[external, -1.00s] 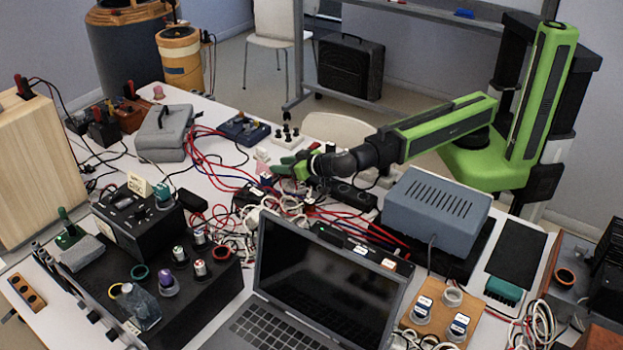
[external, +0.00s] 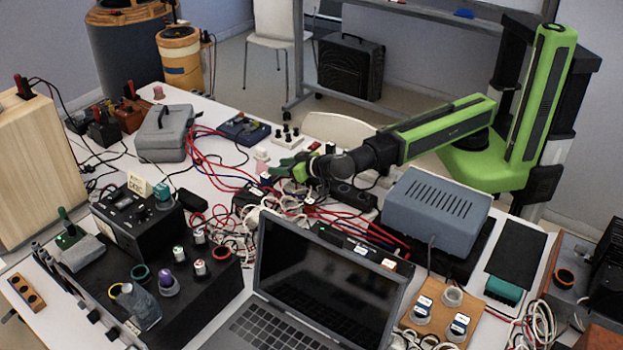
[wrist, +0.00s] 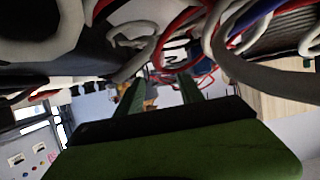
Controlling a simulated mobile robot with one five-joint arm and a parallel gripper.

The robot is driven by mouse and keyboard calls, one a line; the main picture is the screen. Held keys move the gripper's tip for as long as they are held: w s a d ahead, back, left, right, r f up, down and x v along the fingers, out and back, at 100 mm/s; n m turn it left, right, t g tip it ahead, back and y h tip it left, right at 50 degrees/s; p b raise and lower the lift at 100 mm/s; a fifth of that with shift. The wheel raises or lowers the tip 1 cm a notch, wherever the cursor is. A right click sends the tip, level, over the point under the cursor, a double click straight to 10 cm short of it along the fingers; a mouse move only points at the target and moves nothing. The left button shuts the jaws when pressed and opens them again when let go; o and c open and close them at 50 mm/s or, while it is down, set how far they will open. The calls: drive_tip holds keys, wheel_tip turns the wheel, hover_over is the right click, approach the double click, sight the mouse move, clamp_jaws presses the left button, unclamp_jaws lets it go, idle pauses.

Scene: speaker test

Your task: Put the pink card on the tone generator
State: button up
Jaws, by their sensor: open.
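I cannot make out a pink card for certain in either view. A small pale pinkish block (external: 262,154) stands on the white table just beyond my gripper, too small to identify. The tone generator is not clearly labelled; a black box with a dial and knobs (external: 135,215) at the left may be it, with a small cream card (external: 139,185) upright on top. My gripper (external: 283,170) is low over the cables in the middle of the table. In the wrist view its two green fingers (wrist: 160,93) are apart, with nothing clearly between them.
Red, blue and white cables (external: 235,170) tangle around my gripper. An open laptop (external: 325,285) stands in front, a grey slotted metal box (external: 437,208) to the right. A grey case (external: 163,135) lies farther back left. Some bare white table (external: 195,97) shows at the back.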

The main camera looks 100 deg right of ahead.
sight(266, 166)
drive_tip(key=b+x, duration=0.2)
drive_tip(key=x, duration=0.5)
drive_tip(key=shift+w+d+b, duration=0.1)
drive_tip(key=shift+d+b, duration=0.05)
drive_tip(key=shift+b, duration=0.25)
drive_tip(key=shift+r, duration=0.15)
clamp_jaws()
